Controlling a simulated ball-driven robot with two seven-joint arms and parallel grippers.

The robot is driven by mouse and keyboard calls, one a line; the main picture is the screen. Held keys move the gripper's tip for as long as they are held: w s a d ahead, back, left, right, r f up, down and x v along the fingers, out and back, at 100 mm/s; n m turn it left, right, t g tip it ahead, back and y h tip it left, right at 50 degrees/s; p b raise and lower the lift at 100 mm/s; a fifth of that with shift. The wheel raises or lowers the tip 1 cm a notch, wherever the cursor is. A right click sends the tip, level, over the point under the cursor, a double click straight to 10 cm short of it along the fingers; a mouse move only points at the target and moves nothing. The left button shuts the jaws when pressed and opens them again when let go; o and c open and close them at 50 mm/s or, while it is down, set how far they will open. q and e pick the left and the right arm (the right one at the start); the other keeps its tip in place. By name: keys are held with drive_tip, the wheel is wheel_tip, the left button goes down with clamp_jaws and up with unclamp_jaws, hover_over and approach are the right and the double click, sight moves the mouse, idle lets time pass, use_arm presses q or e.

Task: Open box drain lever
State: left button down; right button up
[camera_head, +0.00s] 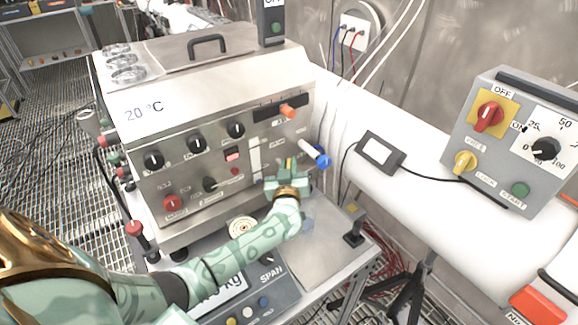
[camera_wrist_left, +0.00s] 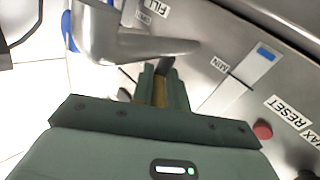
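The steel box (camera_head: 235,110) has knobs, switches and labels on its front panel. At the right of the panel a blue-handled metal fitting (camera_head: 316,154) sticks out. In the left wrist view its grey metal part (camera_wrist_left: 150,44) shows large, just past my fingers, apart from them in the picture. My left gripper (camera_head: 289,166) is at the panel's lower right, left of the blue handle. In the wrist view its green fingers (camera_wrist_left: 164,92) flank a yellow strip, with a dark tip beyond. I cannot tell whether the strip is a lever or finger pads. No readable drain label shows. My right gripper is out of view.
A red-knobbed lever (camera_head: 134,229) stands at the box's left.

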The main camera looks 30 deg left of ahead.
use_arm(q)
drive_tip(key=shift+d+y, duration=0.1)
drive_tip(key=shift+y, duration=0.2)
drive_tip(key=shift+w+d+n+g+y+p, duration=0.1)
drive_tip(key=shift+d+n+g+y+p, duration=0.1)
drive_tip(key=shift+n+g+y+p, duration=0.5)
drive_tip(key=shift+w+d+n+g+y, duration=0.1)
drive_tip(key=shift+n+g+y, duration=0.7)
drive_tip(key=shift+n+y, duration=0.15)
drive_tip(key=n+g+y+b, duration=0.1)
drive_tip(key=n+g+y, duration=0.1)
drive_tip(key=shift+w+d+f+g+b, duration=0.1)
drive_tip(key=shift+f+g+b, duration=0.05)
drive_tip(key=shift+g+b, duration=0.25)
drive_tip(key=shift+w+n+g+y+b, duration=0.1)
drive_tip(key=shift+n+g+y+b, duration=0.6)
drive_tip(key=shift+g, duration=0.3)
drive_tip(key=shift+n+g+b, duration=0.3)
drive_tip(key=shift+n+g, duration=0.05)
drive_tip(key=shift+g, duration=0.15)
drive_tip(key=shift+r, duration=0.2)
